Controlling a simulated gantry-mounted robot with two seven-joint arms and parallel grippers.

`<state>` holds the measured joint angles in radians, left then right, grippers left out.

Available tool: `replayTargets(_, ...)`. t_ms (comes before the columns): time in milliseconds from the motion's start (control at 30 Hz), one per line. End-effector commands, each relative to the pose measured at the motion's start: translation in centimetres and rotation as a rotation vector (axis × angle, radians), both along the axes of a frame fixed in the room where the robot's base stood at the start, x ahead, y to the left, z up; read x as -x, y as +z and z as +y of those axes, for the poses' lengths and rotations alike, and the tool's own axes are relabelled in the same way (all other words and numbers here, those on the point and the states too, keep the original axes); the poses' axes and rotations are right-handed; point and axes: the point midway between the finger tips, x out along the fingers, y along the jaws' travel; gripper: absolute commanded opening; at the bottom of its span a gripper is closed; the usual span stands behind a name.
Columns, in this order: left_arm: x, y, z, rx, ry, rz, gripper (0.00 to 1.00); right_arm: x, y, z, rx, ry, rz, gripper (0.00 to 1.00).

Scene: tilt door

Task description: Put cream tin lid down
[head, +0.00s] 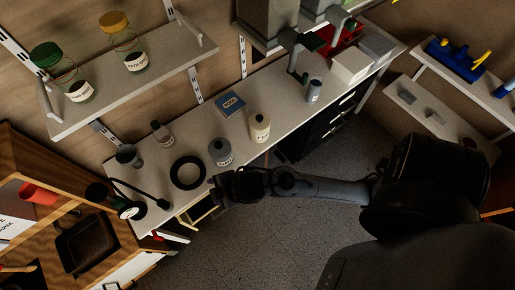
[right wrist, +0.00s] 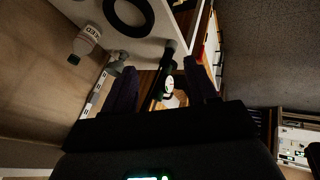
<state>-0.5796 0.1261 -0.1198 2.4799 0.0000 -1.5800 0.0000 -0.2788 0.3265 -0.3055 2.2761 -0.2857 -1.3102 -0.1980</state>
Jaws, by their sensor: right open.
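The cream tin (head: 259,129) stands upright on the workbench in the head view, right of a grey tin (head: 220,152). Its top is small and dark; I cannot make out a separate lid. My right gripper (head: 217,189) is beside the bench's front edge, just in front of the grey tin and apart from the cream tin. In the right wrist view its two fingers (right wrist: 160,70) are spread with nothing held between them. The cream tin is not visible in that view. My left gripper is in neither view.
A black ring (head: 188,173) lies left of the grey tin, and a black lamp (head: 131,210) is at the bench's left end. A blue box (head: 230,104) lies behind the tins. A shelf (head: 136,84) with two jars overhangs the back left.

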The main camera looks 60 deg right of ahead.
Motion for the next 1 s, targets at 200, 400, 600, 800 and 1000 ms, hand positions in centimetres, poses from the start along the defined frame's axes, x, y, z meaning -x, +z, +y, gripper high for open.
replayTargets(200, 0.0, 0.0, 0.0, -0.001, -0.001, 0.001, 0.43, 7.2, 0.0, -4.6, -0.187, -0.514, 0.22, 0.57)
replayTargets(400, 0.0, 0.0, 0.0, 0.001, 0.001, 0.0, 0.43, 10.1, 0.0, -6.3, -0.24, -0.703, 0.304, 0.58)
replayTargets(600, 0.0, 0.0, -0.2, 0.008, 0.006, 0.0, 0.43, 10.4, 0.0, -6.4, -0.245, -0.722, 0.312, 0.58)
replayTargets(800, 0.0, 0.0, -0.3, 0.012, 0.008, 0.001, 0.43, 10.4, 0.0, -6.4, -0.244, -0.719, 0.311, 0.58)
replayTargets(1000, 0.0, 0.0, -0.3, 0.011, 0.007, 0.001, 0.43, 9.7, 0.2, -6.3, -0.258, -0.7, 0.277, 0.58)
